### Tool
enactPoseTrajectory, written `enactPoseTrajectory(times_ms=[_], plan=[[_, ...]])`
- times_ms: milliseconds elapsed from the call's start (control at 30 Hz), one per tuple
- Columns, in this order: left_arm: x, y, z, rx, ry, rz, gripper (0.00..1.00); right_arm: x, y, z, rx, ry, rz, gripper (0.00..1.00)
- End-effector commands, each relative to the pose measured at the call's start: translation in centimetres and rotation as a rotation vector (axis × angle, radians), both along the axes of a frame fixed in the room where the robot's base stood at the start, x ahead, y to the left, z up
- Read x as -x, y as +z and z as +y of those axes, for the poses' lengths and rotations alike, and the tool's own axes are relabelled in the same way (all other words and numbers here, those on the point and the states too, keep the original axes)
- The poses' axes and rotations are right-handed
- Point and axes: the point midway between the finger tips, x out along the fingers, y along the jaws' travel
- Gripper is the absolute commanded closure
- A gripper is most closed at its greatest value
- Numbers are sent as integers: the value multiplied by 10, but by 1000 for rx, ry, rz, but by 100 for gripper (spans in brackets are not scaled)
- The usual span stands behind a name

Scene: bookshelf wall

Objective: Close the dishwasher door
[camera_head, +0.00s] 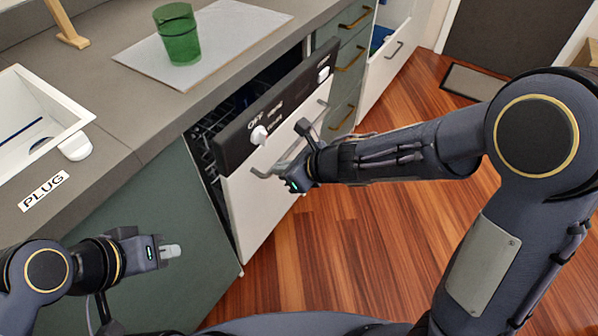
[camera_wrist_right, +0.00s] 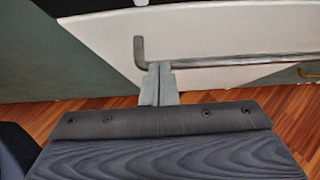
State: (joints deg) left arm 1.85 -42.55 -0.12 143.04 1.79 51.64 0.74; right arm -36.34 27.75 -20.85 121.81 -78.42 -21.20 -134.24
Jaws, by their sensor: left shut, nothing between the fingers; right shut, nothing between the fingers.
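The dishwasher door (camera_head: 262,205) is white with a black control panel (camera_head: 275,112) along its top. It stands tilted partly open, with a dark gap and the rack (camera_head: 207,135) showing behind it. The metal handle bar (camera_head: 285,160) runs across the door's front and also shows in the right wrist view (camera_wrist_right: 230,62). My right gripper (camera_head: 305,130) is shut at the door front, close to the handle. In the right wrist view its closed fingertips (camera_wrist_right: 158,68) are near the bar's left end; contact is unclear. My left gripper (camera_head: 172,251) is shut and empty before the green cabinet, left of the door.
A green glass (camera_head: 178,35) stands on a grey board (camera_head: 225,42) on the counter. A white sink (camera_head: 40,120) is at left. Drawers with brass handles (camera_head: 350,60) stand beyond the dishwasher. The wooden floor (camera_head: 340,255) before the door is clear.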

Motion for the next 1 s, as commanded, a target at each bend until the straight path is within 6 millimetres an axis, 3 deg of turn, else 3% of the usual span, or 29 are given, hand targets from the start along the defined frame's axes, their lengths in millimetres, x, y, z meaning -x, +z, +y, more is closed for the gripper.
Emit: enactPoseTrajectory(times_ms=[233, 767, 1000], plan=[[0, 9, 0, 0, 0, -1, 100, -19, 7, 27, 0, 2, -1, 100], [0, 12, 0, 0, 0, 0, 100, -26, 8, 36, 0, 1, 0, 100], [0, 28, 0, 0, 0, 0, 100, -57, 17, 77, 0, 1, -1, 100]])
